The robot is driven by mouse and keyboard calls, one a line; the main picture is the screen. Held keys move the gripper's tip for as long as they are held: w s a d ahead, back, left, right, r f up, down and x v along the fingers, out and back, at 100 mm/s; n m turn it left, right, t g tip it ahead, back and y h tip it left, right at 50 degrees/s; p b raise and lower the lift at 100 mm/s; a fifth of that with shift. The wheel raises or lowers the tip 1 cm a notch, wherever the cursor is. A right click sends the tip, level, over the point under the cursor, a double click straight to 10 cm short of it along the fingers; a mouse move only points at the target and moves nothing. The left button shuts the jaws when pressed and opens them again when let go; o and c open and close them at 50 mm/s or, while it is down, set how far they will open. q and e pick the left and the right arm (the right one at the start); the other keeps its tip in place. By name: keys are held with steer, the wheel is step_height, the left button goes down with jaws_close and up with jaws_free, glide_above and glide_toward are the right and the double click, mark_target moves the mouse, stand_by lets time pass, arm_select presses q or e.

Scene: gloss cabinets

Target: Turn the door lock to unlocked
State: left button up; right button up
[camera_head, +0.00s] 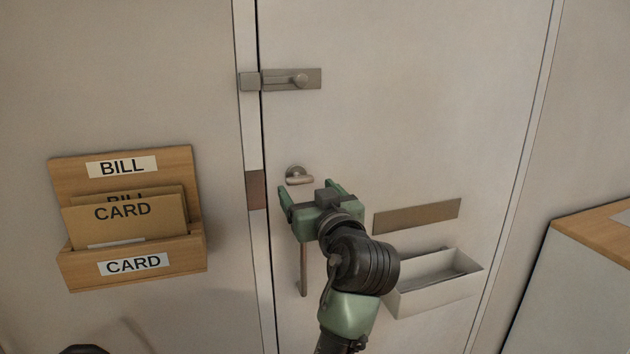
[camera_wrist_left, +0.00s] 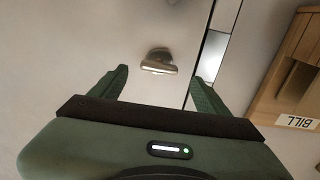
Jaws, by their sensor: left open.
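The door lock is a small metal thumb-turn (camera_head: 298,175) on the white door (camera_head: 420,90), near its left edge. It also shows in the left wrist view (camera_wrist_left: 158,62), ahead of and between the fingers. Its grip bar lies about level in both views. My left gripper (camera_head: 311,188) is open and empty, just below the thumb-turn in the head view, with a gap to it in the wrist view. A vertical door handle (camera_head: 303,270) hangs below, partly hidden by my left arm. My right gripper is not in view.
A slide bolt (camera_head: 290,79) sits higher on the door and reaches onto the frame. A mail slot plate (camera_head: 417,215) and white tray (camera_head: 435,281) are at lower right. A wooden letter holder (camera_head: 185,250) hangs left; a cabinet (camera_head: 590,270) stands right.

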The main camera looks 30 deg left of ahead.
mark_target(301, 182)
arm_select(q)
steer(key=p+x, duration=0.1)
steer(key=x, duration=0.4)
steer(key=shift+w+a, duration=0.25)
steer(key=shift+w, duration=0.05)
jaws_close()
